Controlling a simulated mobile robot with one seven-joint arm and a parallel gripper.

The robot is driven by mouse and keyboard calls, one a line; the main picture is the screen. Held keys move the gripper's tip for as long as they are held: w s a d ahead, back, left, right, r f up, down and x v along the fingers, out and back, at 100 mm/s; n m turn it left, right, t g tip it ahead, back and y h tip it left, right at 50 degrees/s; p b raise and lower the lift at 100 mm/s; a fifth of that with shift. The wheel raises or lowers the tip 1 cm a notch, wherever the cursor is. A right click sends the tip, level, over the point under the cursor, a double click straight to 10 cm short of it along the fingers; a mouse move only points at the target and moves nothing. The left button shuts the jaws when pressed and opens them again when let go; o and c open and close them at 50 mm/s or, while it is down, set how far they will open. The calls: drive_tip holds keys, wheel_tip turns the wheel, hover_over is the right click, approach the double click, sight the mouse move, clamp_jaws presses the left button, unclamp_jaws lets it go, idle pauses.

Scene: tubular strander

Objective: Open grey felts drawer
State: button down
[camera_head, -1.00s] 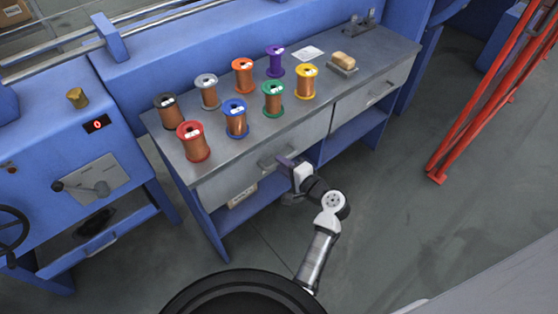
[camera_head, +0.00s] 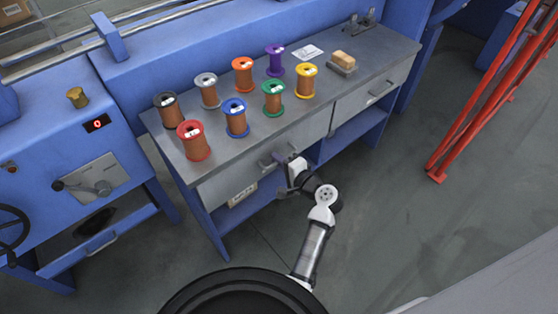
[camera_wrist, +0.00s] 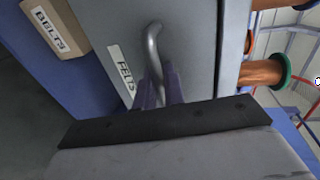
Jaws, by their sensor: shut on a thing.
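The grey felts drawer (camera_head: 240,170) is the left drawer under the bench top, and its front looks flush with the bench. In the wrist view its front (camera_wrist: 188,25) carries a white label (camera_wrist: 122,75) reading FELTS and a curved metal handle (camera_wrist: 152,45). My gripper (camera_head: 285,160) is at this drawer's handle in the head view. In the wrist view the purple fingers of my gripper (camera_wrist: 160,88) are shut on the handle's near end. The finger contact itself is partly hidden.
The grey bench top (camera_head: 330,108) holds several coloured wire spools, a tan block (camera_head: 344,58) and a paper card (camera_head: 308,53). A second drawer (camera_head: 375,92) is at the right. A box labelled BELTS (camera_wrist: 55,25) sits on the shelf below. Open floor lies in front.

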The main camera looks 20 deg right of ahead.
drive_tip(key=shift+s, duration=0.1)
drive_tip(key=f+p+v, duration=0.2)
drive_tip(key=f+v, duration=0.1)
drive_tip(key=v, duration=1.5)
drive_tip(key=shift+s+f+p, duration=0.3)
drive_tip(key=shift+s+f, duration=0.05)
drive_tip(key=shift+s, duration=0.05)
drive_tip(key=shift+d, duration=0.15)
drive_tip(key=c, duration=1.6)
unclamp_jaws()
drive_tip(key=shift+c, duration=0.2)
drive_tip(key=b+v, duration=0.1)
drive_tip(key=v, duration=1.3)
